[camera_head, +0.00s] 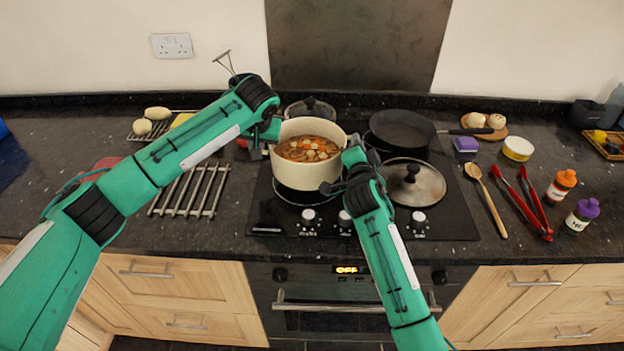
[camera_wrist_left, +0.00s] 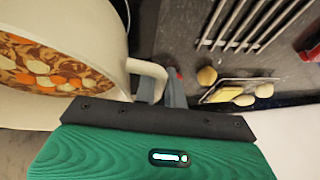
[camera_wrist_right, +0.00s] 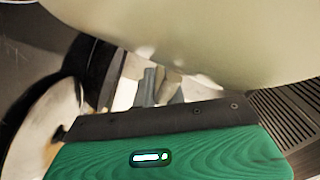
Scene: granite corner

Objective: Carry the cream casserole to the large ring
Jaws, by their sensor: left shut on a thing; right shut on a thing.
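The cream casserole (camera_head: 292,172) is upright and full of stew with orange and pale pieces. It is over the front left of the black hob, above a ring (camera_head: 300,200) that it partly hides. I cannot tell whether its base touches the glass. My left gripper (camera_head: 264,138) is shut on its left handle, which shows between the fingers in the left wrist view (camera_wrist_left: 150,70). My right gripper (camera_head: 348,160) is shut on the right handle. In the right wrist view the casserole's pale wall (camera_wrist_right: 200,35) fills the top, and the fingers (camera_wrist_right: 158,88) partly hide the handle.
A black frying pan (camera_head: 402,130) stands at the back right of the hob. A glass lid (camera_head: 413,182) lies in front of it, and another lid (camera_head: 310,108) is behind the casserole. A metal rack (camera_head: 190,190) is left of the hob. Spoon, tongs and bottles are right.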

